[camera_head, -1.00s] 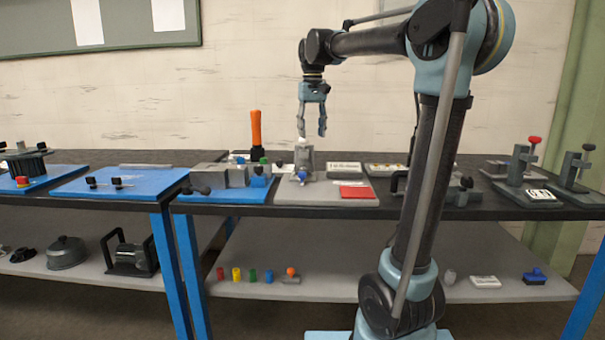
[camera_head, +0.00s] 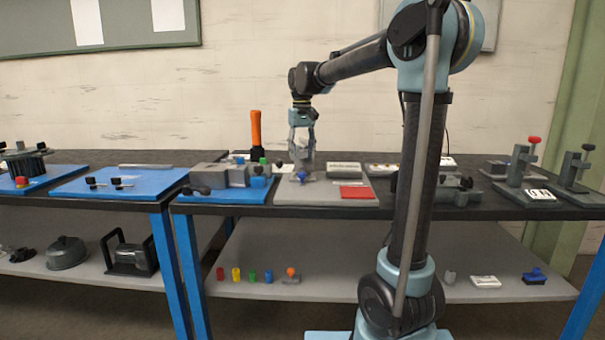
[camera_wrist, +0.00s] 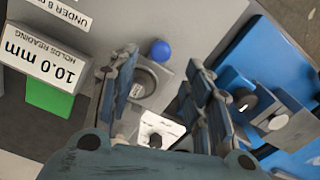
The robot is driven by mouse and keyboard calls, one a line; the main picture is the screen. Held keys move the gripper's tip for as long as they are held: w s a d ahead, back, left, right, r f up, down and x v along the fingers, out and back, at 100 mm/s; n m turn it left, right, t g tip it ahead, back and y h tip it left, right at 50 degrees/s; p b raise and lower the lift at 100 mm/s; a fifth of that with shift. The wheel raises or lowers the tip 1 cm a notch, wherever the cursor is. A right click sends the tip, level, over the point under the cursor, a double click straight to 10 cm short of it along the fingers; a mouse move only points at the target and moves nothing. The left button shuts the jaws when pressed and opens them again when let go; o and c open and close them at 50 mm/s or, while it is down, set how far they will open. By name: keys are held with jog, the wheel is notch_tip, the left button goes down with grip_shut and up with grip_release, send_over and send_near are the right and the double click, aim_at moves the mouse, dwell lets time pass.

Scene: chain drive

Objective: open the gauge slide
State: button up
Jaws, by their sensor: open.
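The gauge stand (camera_head: 302,168) is a grey upright piece with a blue knob (camera_head: 304,175) low on its front, on a light grey board (camera_head: 320,198). In the wrist view, its round grey part (camera_wrist: 144,82) shows between the fingers, with the blue knob (camera_wrist: 160,50) just above. My gripper (camera_head: 302,148) is open, empty and low over the top of the stand, its fingers pointing down. The head view does not show whether the fingers touch it. Which part of the stand is the slide is not clear.
A block labelled 10.0 mm (camera_wrist: 50,62) stands beside the stand; it also shows in the head view (camera_head: 344,169). A red pad (camera_head: 355,192) lies on the board. To the left are a blue-based fixture (camera_head: 225,194) and an upright orange handle (camera_head: 256,130).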

aim_at(302, 173)
jog(key=shift+f, duration=3.6)
jog(key=shift+s, duration=0.1)
grip_shut()
